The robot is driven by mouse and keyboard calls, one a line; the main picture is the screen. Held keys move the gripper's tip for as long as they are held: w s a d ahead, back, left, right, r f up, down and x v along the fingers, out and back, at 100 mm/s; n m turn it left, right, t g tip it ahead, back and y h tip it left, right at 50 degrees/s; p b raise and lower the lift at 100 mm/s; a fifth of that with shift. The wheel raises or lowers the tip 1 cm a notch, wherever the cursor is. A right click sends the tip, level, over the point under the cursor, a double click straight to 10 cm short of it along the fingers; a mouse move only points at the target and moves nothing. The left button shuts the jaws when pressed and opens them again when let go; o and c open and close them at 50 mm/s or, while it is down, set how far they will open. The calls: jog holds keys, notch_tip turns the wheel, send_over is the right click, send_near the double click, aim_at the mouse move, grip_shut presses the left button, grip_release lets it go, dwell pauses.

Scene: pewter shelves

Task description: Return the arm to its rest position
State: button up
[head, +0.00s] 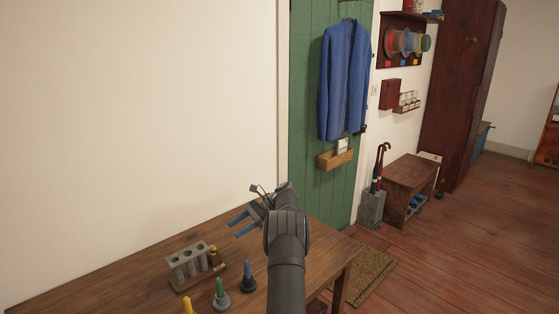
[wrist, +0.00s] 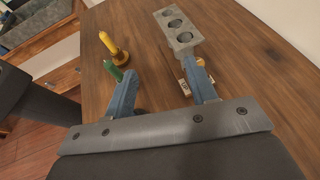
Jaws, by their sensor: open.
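My gripper (head: 241,222) is at the end of my dark grey arm, above the right part of the wooden table. In the wrist view its two blue fingers (wrist: 163,88) are spread apart with nothing held between them. The fingers appear above the tabletop, to the left of the wall-side door area in the head view. The arm reaches forward from the bottom of the head view.
A green door (head: 308,100) with a blue jacket (head: 343,80) stands behind. Floor is open at right.

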aim_at(212, 247)
jog(key=a+f, duration=0.2)
jog(key=w+a+f, duration=0.1)
jog(key=a+f, duration=0.5)
jog(key=shift+w+a+f, duration=0.15)
jog(key=shift+w+a, duration=0.05)
jog(key=shift+w, duration=0.15)
jog(key=shift+f, duration=0.45)
jog(key=shift+r, duration=0.1)
